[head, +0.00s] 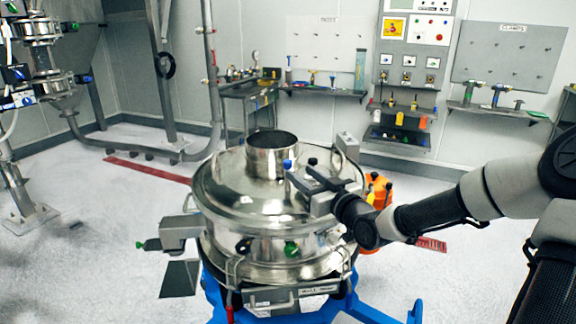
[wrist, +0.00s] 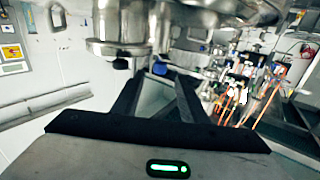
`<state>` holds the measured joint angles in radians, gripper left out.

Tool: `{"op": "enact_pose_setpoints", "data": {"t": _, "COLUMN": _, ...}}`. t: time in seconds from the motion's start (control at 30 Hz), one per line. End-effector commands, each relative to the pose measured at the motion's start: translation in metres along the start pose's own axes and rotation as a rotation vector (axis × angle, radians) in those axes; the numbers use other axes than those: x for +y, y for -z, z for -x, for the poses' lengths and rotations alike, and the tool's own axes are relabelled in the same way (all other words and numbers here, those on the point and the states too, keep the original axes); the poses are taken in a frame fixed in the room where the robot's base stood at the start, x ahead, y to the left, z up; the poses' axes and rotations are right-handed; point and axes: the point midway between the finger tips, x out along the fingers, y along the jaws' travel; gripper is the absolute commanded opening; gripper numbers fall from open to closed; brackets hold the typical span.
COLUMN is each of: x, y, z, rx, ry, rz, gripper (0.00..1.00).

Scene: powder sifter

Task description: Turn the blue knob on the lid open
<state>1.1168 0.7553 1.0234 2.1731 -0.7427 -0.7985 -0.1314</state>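The round metal sifter (head: 270,245) stands in the middle of the head view, with its shiny domed lid (head: 235,190) on top. The small blue knob (head: 288,164) is on the lid, right of the short central pipe. My gripper (head: 299,172) reaches in from the right over the lid, its fingers apart and pointing at the knob. In the wrist view the blue knob (wrist: 160,68) shows in the gap between the fingertips, near their far ends. Whether the fingers touch it cannot be told. The knob's base is partly hidden.
Black knobs (head: 312,161) sit close to the fingers on the lid. A green knob (head: 291,249) is on the sifter's side. The blue frame (head: 375,312) is below, and an orange container (head: 378,190) stands behind my arm. Wall benches are farther back.

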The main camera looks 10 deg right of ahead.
Motion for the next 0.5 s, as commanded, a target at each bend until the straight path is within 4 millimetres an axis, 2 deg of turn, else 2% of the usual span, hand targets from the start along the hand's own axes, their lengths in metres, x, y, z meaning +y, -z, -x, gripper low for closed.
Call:
{"op": "enact_pose_setpoints", "data": {"t": 0.03, "x": -0.001, "y": 0.000, "z": -0.012, "rx": 0.003, "ry": 0.002, "rz": -0.001, "gripper": 0.40}}
{"op": "enact_pose_setpoints", "data": {"t": 0.2, "x": -0.001, "y": 0.000, "z": -0.047, "rx": 0.001, "ry": 0.002, "rz": -0.002, "gripper": 0.40}}
{"op": "enact_pose_setpoints", "data": {"t": 0.33, "x": -0.001, "y": 0.000, "z": -0.067, "rx": 0.001, "ry": 0.001, "rz": -0.001, "gripper": 0.40}}
{"op": "enact_pose_setpoints", "data": {"t": 0.5, "x": 0.000, "y": 0.000, "z": -0.081, "rx": 0.001, "ry": 0.000, "rz": -0.001, "gripper": 0.40}}
